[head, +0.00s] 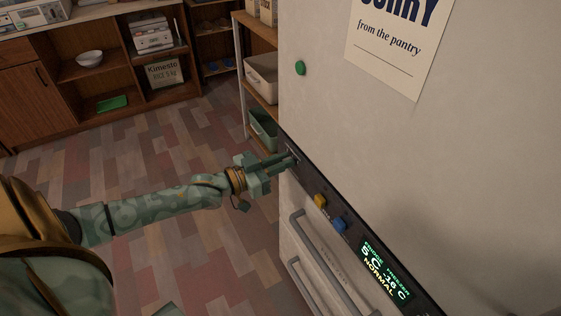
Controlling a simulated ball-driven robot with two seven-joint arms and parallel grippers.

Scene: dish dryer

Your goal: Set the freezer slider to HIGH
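The fridge-freezer (340,130) stands at the right with a dark control strip (306,182) across its front. The strip carries a yellow control (320,200), a blue control (339,225) and a lit display (383,273). The display reads fridge 5 C, freezer -18 C and NORMAL. My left gripper (289,160) is at the far left end of the strip, by a small pale-edged slot (293,153). Its fingertips cover part of this spot, so the slider's knob and any HIGH mark cannot be made out. Finger opening is unclear. My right gripper is out of view.
Drawer handles (322,262) stick out below the strip. A note (398,45) and a green magnet (300,67) are on the door above. A shelf rack (258,95) with bins stands just behind the gripper. The tiled floor (180,150) is clear.

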